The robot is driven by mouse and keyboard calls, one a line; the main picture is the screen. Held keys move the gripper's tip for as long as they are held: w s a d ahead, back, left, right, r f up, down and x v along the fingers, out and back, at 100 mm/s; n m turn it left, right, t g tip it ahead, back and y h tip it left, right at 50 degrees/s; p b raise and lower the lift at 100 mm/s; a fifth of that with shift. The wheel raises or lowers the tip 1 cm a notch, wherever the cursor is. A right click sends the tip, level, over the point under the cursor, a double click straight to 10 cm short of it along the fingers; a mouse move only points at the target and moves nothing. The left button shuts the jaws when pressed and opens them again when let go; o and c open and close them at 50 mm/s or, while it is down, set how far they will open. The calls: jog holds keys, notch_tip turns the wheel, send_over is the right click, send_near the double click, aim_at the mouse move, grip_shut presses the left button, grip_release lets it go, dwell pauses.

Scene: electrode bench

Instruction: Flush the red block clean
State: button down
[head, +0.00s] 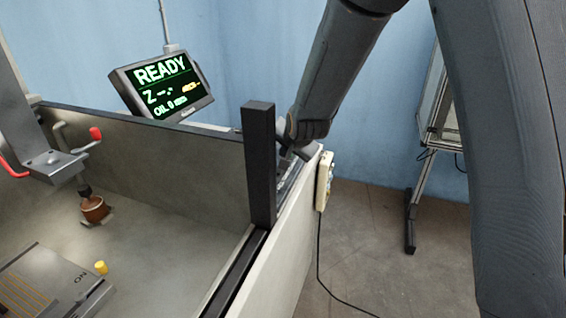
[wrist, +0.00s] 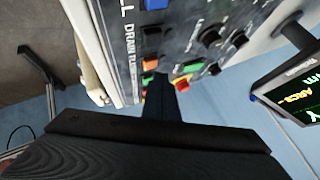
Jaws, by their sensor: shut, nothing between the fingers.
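No clearly red block shows; a copper-brown round piece (head: 95,208) sits under the machine head (head: 52,165) inside the tank in the head view. My gripper (wrist: 158,85) is shut and empty in the wrist view, its dark fingers over a control panel (wrist: 185,45). The panel has a label that seems to read DRAIN and FLUSH, partly covered. An orange button (wrist: 150,65) and a green button (wrist: 147,79) lie close to the fingertips. I cannot tell whether the fingers touch any button. In the head view my gripper is largely hidden behind a black post.
The black post (head: 259,165) stands on the tank's right wall. A monitor (head: 162,84) reads READY and OIL 0 mm. A red-and-yellow button (wrist: 182,84) and several black knobs sit on the panel. A framed stand (head: 432,130) is at right. Floor between is clear apart from a cable.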

jog(key=shift+f, duration=0.35)
jog(key=shift+f+b, duration=0.45)
jog(key=shift+b, duration=0.1)
dwell(0.5)
jog(key=shift+r, duration=0.1)
jog(key=shift+r+p, duration=0.55)
jog(key=shift+r, duration=0.25)
jog(key=shift+r, duration=0.1)
jog(key=shift+r+p, duration=1.5)
jog(key=shift+r, duration=0.95)
jog(key=shift+s+d, duration=0.1)
